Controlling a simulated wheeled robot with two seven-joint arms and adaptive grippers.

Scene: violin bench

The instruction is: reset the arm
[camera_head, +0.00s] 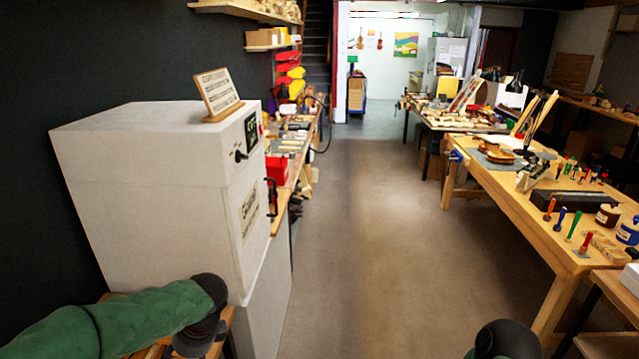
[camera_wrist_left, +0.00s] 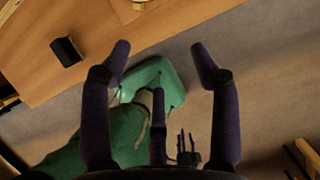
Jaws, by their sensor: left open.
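My left gripper (camera_wrist_left: 160,48) shows in the left wrist view with its two dark fingers spread wide apart. Nothing is held between them. Behind and below the fingers are green parts that look like my own body. In the head view my green left arm comes in at the lower left beside the white cabinet, and its gripper is out of the picture. Only a dark and green piece of my right arm shows at the bottom right edge. My right gripper is in neither view.
A white cabinet (camera_head: 150,190) stands close at the left, with a framed card (camera_head: 217,93) on top. A long workbench (camera_head: 500,190) with a violin (camera_head: 498,153) and tools runs along the right. The floor (camera_head: 370,230) between is clear. A wooden surface (camera_wrist_left: 130,28) shows in the wrist view.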

